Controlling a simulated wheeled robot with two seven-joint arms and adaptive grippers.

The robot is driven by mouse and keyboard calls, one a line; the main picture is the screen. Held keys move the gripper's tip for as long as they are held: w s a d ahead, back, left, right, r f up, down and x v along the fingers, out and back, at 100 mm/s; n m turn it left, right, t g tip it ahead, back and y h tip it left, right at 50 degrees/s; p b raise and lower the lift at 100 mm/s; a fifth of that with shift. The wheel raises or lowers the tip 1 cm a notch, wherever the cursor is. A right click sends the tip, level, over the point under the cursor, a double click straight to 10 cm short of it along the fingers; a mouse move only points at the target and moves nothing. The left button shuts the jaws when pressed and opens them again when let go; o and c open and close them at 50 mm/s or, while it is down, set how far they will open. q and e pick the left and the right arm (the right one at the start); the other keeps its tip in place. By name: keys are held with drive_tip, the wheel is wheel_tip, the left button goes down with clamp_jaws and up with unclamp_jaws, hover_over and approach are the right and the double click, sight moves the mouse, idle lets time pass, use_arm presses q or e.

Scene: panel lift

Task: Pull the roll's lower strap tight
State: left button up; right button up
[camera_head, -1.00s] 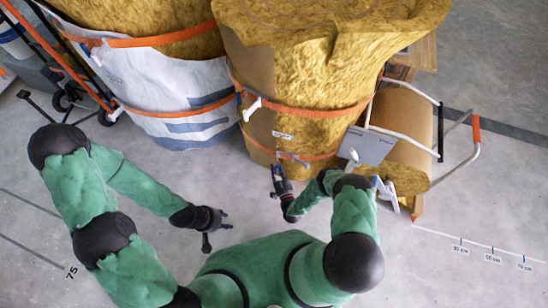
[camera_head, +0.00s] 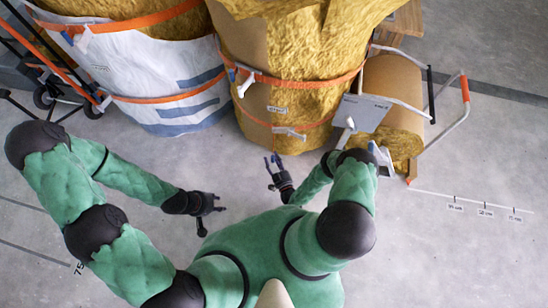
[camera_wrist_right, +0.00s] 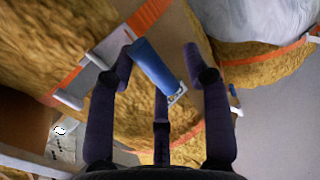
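The roll (camera_head: 290,93) is a big yellow-brown bundle with an upper orange strap (camera_head: 315,83) and a lower orange strap (camera_head: 316,127). A white lever (camera_head: 290,132) sits on the lower strap at the front. My right gripper (camera_head: 272,160) is in front of the roll, apart from the lever, fingers spread. My left gripper (camera_head: 216,209) is open and empty over the floor.
A second roll in white wrapping (camera_head: 150,70) stands at left beside a hand truck (camera_head: 45,75). At right, a grey panel (camera_head: 362,112) and a tubular frame (camera_head: 450,115) stand by a smaller brown roll (camera_head: 393,85). Bare floor lies in front.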

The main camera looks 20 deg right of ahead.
drive_tip(key=shift+w+d, duration=0.1)
drive_tip(key=shift+w, duration=0.1)
drive_tip(key=shift+s, duration=0.1)
drive_tip(key=s, duration=1.2)
idle(0.6)
